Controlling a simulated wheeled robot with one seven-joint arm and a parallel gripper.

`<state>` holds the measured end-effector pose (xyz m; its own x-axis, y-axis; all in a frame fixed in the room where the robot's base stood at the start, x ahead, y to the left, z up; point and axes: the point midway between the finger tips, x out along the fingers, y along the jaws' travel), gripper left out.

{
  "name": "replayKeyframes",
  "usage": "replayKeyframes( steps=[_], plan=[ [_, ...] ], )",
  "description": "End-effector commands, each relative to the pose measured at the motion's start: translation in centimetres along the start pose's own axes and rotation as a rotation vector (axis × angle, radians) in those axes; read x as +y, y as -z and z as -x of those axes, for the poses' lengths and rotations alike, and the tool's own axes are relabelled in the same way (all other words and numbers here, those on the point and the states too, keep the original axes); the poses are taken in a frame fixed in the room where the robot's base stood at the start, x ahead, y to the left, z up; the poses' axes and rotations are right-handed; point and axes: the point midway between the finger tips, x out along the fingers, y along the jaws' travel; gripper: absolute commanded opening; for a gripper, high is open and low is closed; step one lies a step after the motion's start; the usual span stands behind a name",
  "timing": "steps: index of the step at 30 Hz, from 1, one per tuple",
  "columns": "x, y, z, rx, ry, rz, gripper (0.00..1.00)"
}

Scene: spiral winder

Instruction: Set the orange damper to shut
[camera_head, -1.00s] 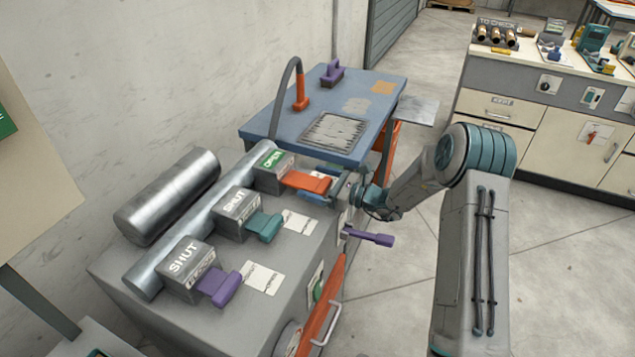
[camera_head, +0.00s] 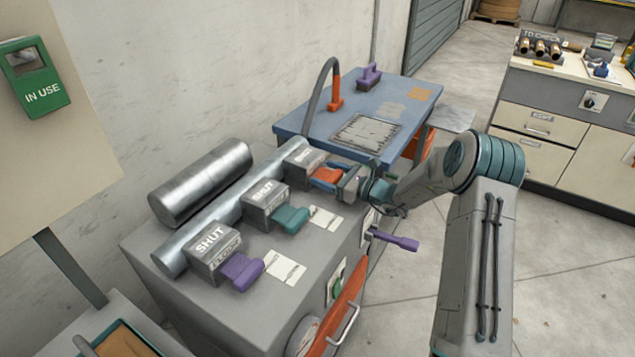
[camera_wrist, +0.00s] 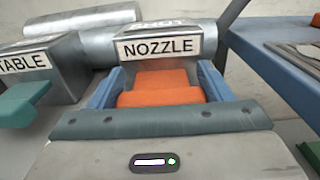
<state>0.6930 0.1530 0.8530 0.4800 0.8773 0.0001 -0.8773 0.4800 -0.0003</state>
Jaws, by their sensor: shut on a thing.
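The orange damper (camera_head: 327,175) is the farthest of three slides on the grey machine top. In the wrist view its orange tab (camera_wrist: 160,92) shows below a box labelled NOZZLE (camera_wrist: 160,46). My gripper (camera_head: 330,178) is shut on the orange tab, with a blue finger on each side of it in the wrist view. The tab sits close up against its box. The green indicator is gone from this box; its top marking (camera_head: 307,157) is too small to read surely in the head view and is cut off in the wrist view.
The teal damper (camera_head: 290,218) and purple damper (camera_head: 241,270) stand nearer on the same machine, both boxes reading SHUT. A purple lever (camera_head: 395,240) sticks out from the machine's side below my arm. A blue table (camera_head: 300,119) stands just behind.

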Motion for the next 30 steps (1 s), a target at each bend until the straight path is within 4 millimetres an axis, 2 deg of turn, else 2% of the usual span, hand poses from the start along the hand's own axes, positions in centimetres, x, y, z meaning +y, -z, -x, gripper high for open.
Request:
replayKeyframes(
  steps=[11, 12, 13, 14, 23, 26, 30],
  plan=[
    [-0.3, -0.1, -0.2, -0.002, 0.008, 0.000, 0.32],
    [-0.3, -0.2, -0.2, -0.003, 0.008, 0.000, 0.84],
    [-0.3, -0.2, -0.2, -0.003, 0.008, 0.000, 0.92],
    [-0.3, -0.2, -0.2, -0.003, 0.007, 0.000, 0.95],
    [-0.5, -0.1, 0.3, -0.001, 0.011, 0.000, 0.95],
    [-0.5, -0.1, 1.1, -0.001, 0.011, 0.001, 0.95],
    [-0.5, 0.0, 3.6, 0.000, 0.013, 0.000, 0.95]
  ],
)
